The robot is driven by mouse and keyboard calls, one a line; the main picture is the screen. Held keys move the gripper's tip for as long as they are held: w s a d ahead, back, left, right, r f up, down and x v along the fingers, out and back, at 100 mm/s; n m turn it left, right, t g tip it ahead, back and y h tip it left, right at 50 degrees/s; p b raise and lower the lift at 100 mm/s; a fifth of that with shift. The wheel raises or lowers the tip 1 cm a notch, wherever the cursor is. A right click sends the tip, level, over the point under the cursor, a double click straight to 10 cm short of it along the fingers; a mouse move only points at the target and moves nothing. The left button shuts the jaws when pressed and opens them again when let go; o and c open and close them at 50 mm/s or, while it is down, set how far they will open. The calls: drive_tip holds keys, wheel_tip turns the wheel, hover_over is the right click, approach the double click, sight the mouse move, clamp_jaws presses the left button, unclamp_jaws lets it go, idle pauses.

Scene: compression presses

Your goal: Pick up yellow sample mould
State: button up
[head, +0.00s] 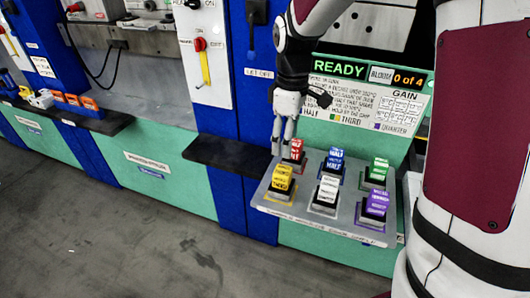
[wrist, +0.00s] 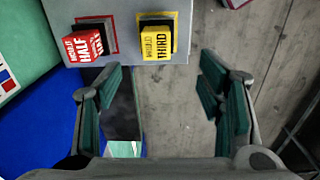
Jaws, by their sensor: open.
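The yellow sample mould (head: 283,180) is a small block marked "THIRD". It sits on its base at the front left of a grey tray (head: 335,231). In the wrist view the yellow mould (wrist: 157,45) is at the top, a little right of centre, ahead of my fingers. My gripper (head: 284,150) hangs above and behind it, close to the red mould (head: 295,150), in the head view. In the wrist view my gripper (wrist: 163,92) is open, with green-padded fingers well apart and nothing between them.
Blue (head: 334,160), green (head: 377,170), white (head: 327,190) and purple (head: 375,205) moulds share the tray. A sign reading "READY" (head: 340,67) stands behind. A dark ledge (head: 230,157) is left of the tray. Floor (head: 130,240) in front is clear.

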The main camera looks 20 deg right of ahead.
sight(283, 170)
drive_tip(key=f, duration=0.8)
drive_tip(key=shift+w+f, duration=0.25)
drive_tip(key=shift+w, duration=0.1)
drive_tip(key=shift+w+a+f, duration=0.1)
drive_tip(key=shift+f, duration=1.5)
drive_tip(key=shift+w+f, duration=0.1)
drive_tip(key=shift+f, duration=1.45)
clamp_jaws()
